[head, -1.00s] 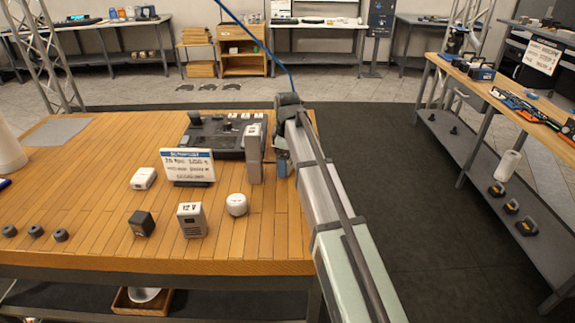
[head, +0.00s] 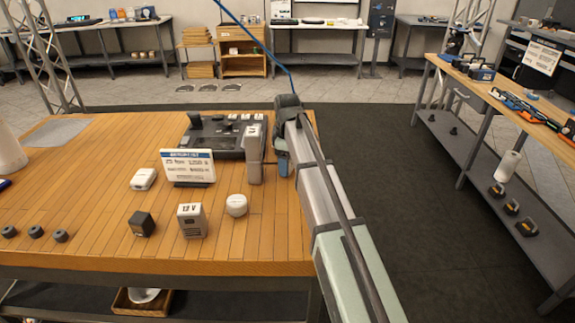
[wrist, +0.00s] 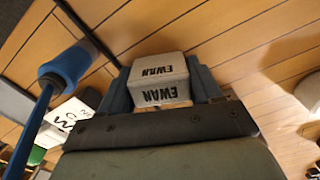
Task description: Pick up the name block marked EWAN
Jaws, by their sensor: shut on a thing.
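The name block marked EWAN (wrist: 158,70) is a light grey block with dark lettering on two faces, and it shows in the wrist view at the upper middle. My gripper (wrist: 162,86) has a blue-grey finger on each side of the block and is shut on it. In the head view my gripper (head: 281,160) is at the right edge of the wooden table, beside a tall grey block (head: 254,160). I cannot make out the EWAN lettering in the head view. The block's underside is hidden in the wrist view.
A white sign (head: 188,168), a black panel (head: 205,138), a 12 V block (head: 192,221), a dark block (head: 142,223) and a round white object (head: 236,205) stand on the table (head: 100,220). Dark floor (head: 385,170) lies to the right.

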